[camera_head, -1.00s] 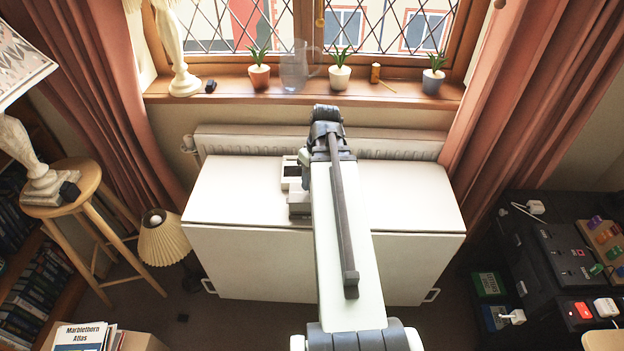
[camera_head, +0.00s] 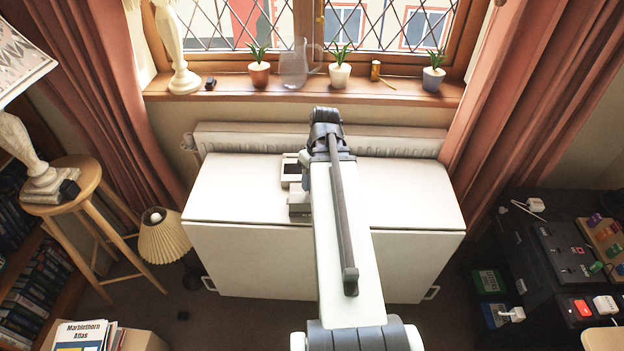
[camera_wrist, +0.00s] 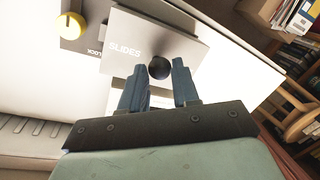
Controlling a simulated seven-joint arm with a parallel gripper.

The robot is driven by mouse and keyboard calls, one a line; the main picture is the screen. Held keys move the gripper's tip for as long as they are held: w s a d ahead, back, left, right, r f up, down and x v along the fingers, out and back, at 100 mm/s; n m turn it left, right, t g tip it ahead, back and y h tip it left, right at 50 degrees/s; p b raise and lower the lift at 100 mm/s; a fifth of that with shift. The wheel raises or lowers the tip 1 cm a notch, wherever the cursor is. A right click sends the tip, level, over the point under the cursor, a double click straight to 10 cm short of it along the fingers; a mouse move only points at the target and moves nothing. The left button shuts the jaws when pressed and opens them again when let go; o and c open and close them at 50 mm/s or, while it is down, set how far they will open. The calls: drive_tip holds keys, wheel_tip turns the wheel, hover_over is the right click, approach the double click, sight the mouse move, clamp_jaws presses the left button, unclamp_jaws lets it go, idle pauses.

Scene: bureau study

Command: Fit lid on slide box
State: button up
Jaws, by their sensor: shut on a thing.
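In the wrist view a grey lid (camera_wrist: 190,46) marked SLIDES has a round black knob (camera_wrist: 159,67). My gripper (camera_wrist: 157,84) is shut on the lid, with the knob between its fingertips. The lid covers much of what lies under it, so I cannot tell whether it is seated on a box or held above it. In the head view, a pale box with a dark top (camera_head: 291,171) stands on the white table, left of my arm.
The white table (camera_head: 240,190) is clear at left and right. A radiator (camera_head: 230,139) and a windowsill with potted plants (camera_head: 340,77) and a clear jug (camera_head: 295,65) lie behind it.

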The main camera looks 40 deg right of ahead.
drive_tip(key=shift+f, duration=0.15)
drive_tip(key=o, duration=1)
drive_tip(key=shift+o, duration=0.3)
drive_tip(key=shift+o, duration=1)
drive_tip(key=shift+r, duration=3.5)
